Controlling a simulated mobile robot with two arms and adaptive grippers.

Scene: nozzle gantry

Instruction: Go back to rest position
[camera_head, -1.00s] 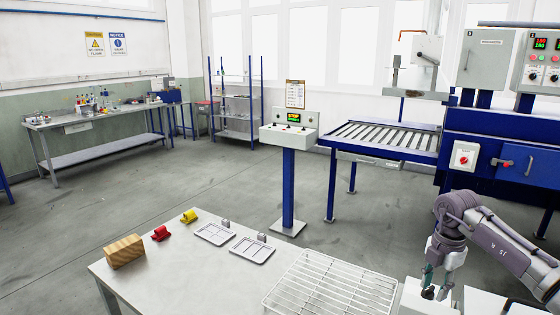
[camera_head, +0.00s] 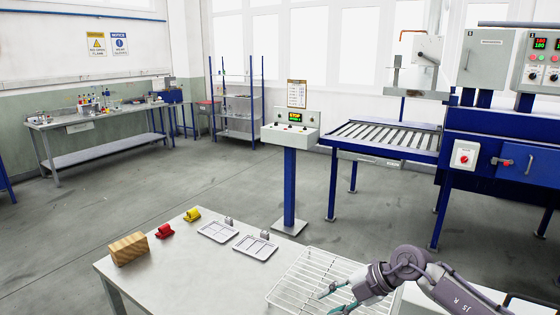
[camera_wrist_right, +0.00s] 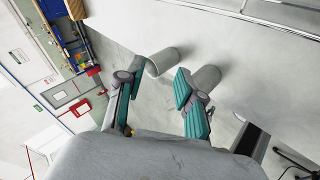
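My right gripper (camera_head: 335,297) is over the right side of the wire rack (camera_head: 310,282) in the head view, its teal fingers spread and pointing left. In the right wrist view the same gripper (camera_wrist_right: 160,85) shows two teal-padded fingers apart with nothing held between them. Two grey rounded pieces (camera_wrist_right: 163,60) show just beyond the fingertips; I cannot tell what they are. My left gripper is not in view.
On the grey table (camera_head: 190,265) are a wooden block (camera_head: 128,249), a red part (camera_head: 165,231), a yellow part (camera_head: 192,214) and two metal trays (camera_head: 217,232) (camera_head: 256,246). A blue control post (camera_head: 290,185) and roller conveyor (camera_head: 387,138) stand behind. The floor at left is clear.

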